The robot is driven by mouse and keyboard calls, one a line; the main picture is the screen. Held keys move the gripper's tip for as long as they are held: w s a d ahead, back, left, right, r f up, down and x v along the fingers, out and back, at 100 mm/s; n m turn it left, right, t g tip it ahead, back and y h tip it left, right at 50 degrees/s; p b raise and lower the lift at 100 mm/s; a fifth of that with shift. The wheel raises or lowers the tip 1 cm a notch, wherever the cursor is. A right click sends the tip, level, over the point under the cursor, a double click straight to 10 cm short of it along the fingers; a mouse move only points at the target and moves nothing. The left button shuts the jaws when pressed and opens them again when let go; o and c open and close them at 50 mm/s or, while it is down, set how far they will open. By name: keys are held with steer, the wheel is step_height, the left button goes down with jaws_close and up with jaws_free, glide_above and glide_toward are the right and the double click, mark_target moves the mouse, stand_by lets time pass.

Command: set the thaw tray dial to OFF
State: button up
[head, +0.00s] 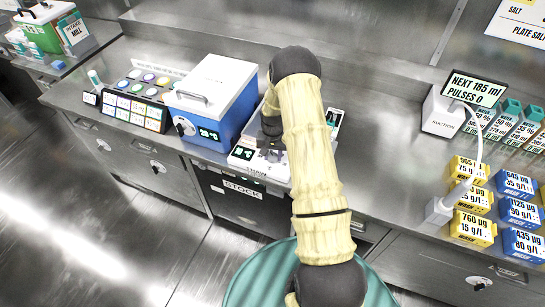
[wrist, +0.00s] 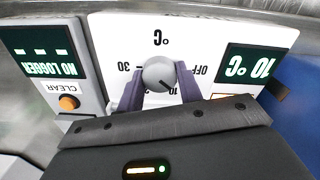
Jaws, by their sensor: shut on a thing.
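The thaw tray (head: 262,166) is a white-fronted unit on the steel bench, partly hidden behind my arm in the head view. Its white panel (wrist: 225,30) shows upside down in the wrist view. The round grey dial (wrist: 158,72) sits between a 30 mark on the left and an OFF mark (wrist: 200,71) on the right. A dark line on the dial slants to the lower right. A green display (wrist: 250,66) on the panel reads 10 °C. My gripper (wrist: 160,83) is shut on the dial, one purple-grey finger on each side. The head view hides the dial.
A blue box with a white lid (head: 212,100) stands left of the tray. A logger unit with an orange button (wrist: 68,102) is close beside the panel in the wrist view. A suction unit (head: 442,112) and several yellow and blue boxes stand at the right.

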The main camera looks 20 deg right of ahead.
mark_target(272, 155)
steer(key=n+b, duration=0.1)
steer(key=n, duration=0.3)
steer(key=shift+w+b, duration=0.15)
steer(key=shift+b, duration=0.25)
steer(key=shift+r+n+b, duration=0.1)
steer(key=shift+n+b, duration=0.25)
steer(key=shift+n, duration=1.55)
steer(key=o, duration=1)
steer(key=shift+r, duration=0.1)
step_height(272, 155, up, 17)
steer(key=b, duration=0.2)
steer(key=shift+r+b, duration=0.1)
steer(key=shift+b, duration=0.25)
steer(key=shift+a, duration=0.1)
